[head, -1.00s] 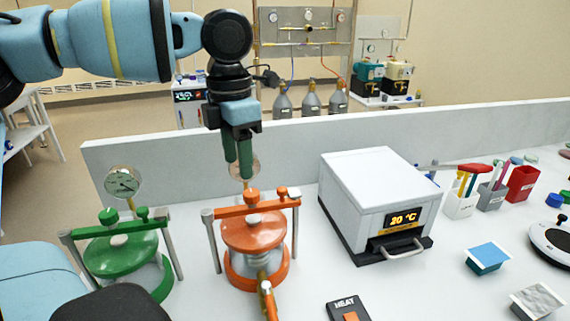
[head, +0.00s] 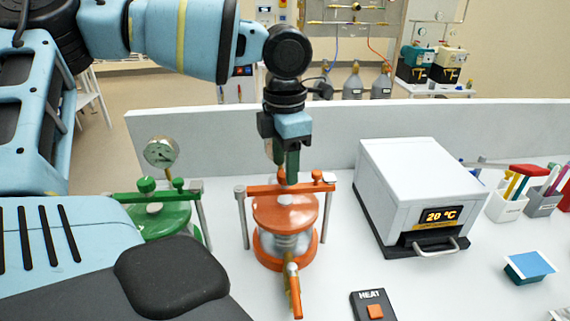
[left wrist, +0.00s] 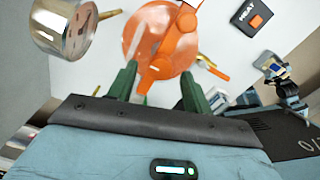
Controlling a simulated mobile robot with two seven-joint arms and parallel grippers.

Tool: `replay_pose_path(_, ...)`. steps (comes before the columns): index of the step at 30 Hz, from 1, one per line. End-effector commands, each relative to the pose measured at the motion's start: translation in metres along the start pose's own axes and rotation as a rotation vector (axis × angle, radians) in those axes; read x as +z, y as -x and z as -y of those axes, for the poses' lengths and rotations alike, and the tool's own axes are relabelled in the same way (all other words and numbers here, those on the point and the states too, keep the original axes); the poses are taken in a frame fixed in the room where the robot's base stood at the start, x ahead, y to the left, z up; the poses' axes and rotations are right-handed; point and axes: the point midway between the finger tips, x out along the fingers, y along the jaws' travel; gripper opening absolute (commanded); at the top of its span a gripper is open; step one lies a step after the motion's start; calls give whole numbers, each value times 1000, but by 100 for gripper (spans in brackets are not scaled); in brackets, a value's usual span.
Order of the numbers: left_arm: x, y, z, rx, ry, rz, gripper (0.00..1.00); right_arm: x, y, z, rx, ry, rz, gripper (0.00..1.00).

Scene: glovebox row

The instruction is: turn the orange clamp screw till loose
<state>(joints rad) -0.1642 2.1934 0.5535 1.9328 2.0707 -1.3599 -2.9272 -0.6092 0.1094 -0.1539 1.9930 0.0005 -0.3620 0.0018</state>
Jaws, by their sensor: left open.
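The orange clamped vessel (head: 285,215) stands on the white bench with an orange crossbar (head: 318,183) over its lid. My left gripper (head: 290,178) points down from above, fingertips at the middle of the crossbar. It hides most of the clamp screw in the head view. In the left wrist view, the orange clamp screw (left wrist: 159,67) shows between the tips of my left gripper (left wrist: 158,72). The green fingers are apart, one on each side of it. I cannot tell whether they touch it. My right gripper is not clearly seen.
A green clamped vessel (head: 160,215) with a gauge (head: 161,153) stands to the left. A white oven (head: 415,190) reading 20 °C stands to the right. A HEAT switch box (head: 373,305) lies in front. A low wall (head: 340,135) runs behind.

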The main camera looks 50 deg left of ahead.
Motion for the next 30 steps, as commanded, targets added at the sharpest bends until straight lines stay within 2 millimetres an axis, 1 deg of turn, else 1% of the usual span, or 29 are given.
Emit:
replay_pose_path(1,-1,-5,0,-1,0,-3,50,-1,0,0,0,1,-2,36)
replay_pose_path(4,0,-9,0,-1,0,0,50,-2,-1,-1,0,4,-5,36)
replay_pose_path(12,0,-11,0,-1,1,0,50,-4,-2,-2,1,6,-9,36)
replay_pose_path(13,0,-11,0,-1,1,0,49,-4,-2,-2,1,6,-9,36)
replay_pose_path(23,0,-11,0,-1,0,0,6,-4,-2,-2,1,6,-8,36)
replay_pose_path(30,0,-11,0,-1,19,0,5,-4,-2,-2,1,6,-8,36)
